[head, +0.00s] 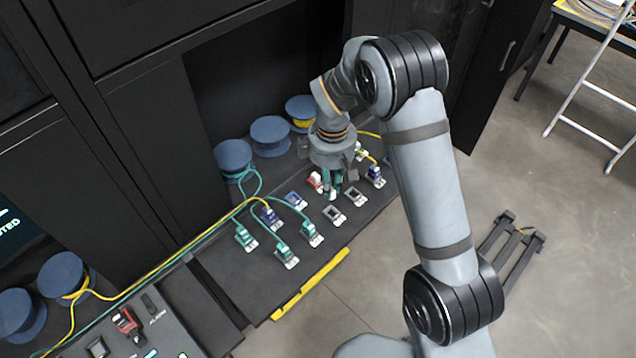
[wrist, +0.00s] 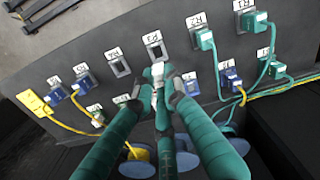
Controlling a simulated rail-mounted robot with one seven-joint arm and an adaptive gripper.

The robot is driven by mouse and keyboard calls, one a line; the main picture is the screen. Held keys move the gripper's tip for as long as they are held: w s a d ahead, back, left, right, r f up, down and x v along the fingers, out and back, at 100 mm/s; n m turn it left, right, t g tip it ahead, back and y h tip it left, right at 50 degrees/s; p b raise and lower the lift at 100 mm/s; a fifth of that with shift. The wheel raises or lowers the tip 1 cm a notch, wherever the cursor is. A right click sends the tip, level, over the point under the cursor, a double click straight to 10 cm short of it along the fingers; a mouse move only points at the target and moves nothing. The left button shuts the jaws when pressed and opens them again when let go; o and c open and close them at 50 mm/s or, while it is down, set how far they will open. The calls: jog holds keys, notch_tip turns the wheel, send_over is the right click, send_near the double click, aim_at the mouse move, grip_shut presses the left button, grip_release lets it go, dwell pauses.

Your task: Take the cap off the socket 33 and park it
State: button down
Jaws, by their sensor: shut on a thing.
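My gripper (head: 332,192) is over the dark socket panel, between its two rows of sockets. In the wrist view its teal fingers (wrist: 160,84) close on a small pale grey-white piece (wrist: 158,70), seemingly the cap. Much of the piece is hidden by the fingers, and I cannot tell whether it touches a socket. The label for socket 33 cannot be read with certainty. Two open square sockets are nearby, one (head: 333,215) in front of the gripper and another (head: 355,197) to its right. A red-and-white piece (head: 317,181) stands just left of the gripper.
Teal plugs (head: 312,235) with cables fill the panel's left part. Blue pieces (head: 295,200) stand left of the gripper; a blue plug (head: 375,175) stands right. Blue spools (head: 270,136) line the back. A yellow strip (head: 311,284) marks the front edge.

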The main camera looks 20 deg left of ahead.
jog(key=shift+s+d+f, duration=0.1)
jog(key=shift+d+f, duration=0.15)
jog(key=shift+d, duration=0.2)
notch_tip(320, 180, down, 6)
jog(key=b, duration=0.5)
jog(key=shift+a+r+b, duration=0.1)
jog(key=shift+b, duration=0.2)
jog(key=shift+n, duration=0.4)
dwell(0.5)
jog(key=shift+f+b, duration=0.55)
jog(key=c, duration=1.7)
grip_release()
